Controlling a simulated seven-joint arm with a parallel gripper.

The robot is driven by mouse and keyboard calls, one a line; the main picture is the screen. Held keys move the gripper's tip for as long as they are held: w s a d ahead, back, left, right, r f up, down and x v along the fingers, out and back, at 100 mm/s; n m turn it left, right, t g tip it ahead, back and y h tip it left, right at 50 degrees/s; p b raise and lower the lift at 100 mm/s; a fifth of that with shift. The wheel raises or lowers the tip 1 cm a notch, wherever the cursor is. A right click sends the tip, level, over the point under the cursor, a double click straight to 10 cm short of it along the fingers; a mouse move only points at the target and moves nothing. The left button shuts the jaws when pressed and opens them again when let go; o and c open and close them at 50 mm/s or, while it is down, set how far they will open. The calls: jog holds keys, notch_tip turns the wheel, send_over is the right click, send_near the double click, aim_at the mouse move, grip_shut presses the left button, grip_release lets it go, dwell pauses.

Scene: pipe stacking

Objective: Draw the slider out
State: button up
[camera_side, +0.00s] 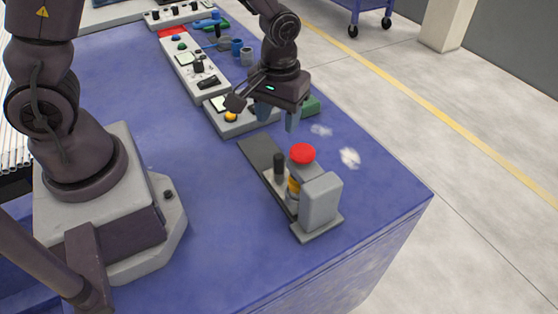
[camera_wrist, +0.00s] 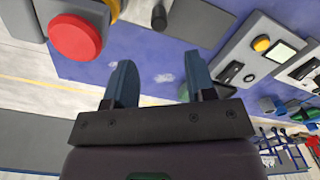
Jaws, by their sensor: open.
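The slider fixture is a long dark grey base plate (camera_side: 258,151) with an upright black handle (camera_side: 279,163) on it. A grey block (camera_side: 321,200) stands at its near end, beside a red round button (camera_side: 302,153) and a yellow ring (camera_side: 293,187). My gripper (camera_side: 278,118) is open and empty, above and beyond the fixture's far end. It touches nothing of the fixture. In the wrist view my fingers (camera_wrist: 159,68) are apart, with the red button (camera_wrist: 77,37) at upper left and the black handle (camera_wrist: 158,17) near the top edge.
Beyond the gripper is a panel with a yellow button (camera_side: 231,116). A longer control panel (camera_side: 193,70) and small blue and grey cylinders stand farther back. The blue table (camera_side: 380,205) is clear right of the fixture; its edge drops off beyond.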

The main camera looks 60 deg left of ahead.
aim_at(279, 155)
jog(key=shift+n, duration=0.4)
notch_tip(279, 155, down, 13)
jog(key=shift+w+r, duration=0.1)
grip_shut()
jog(key=shift+a, duration=0.1)
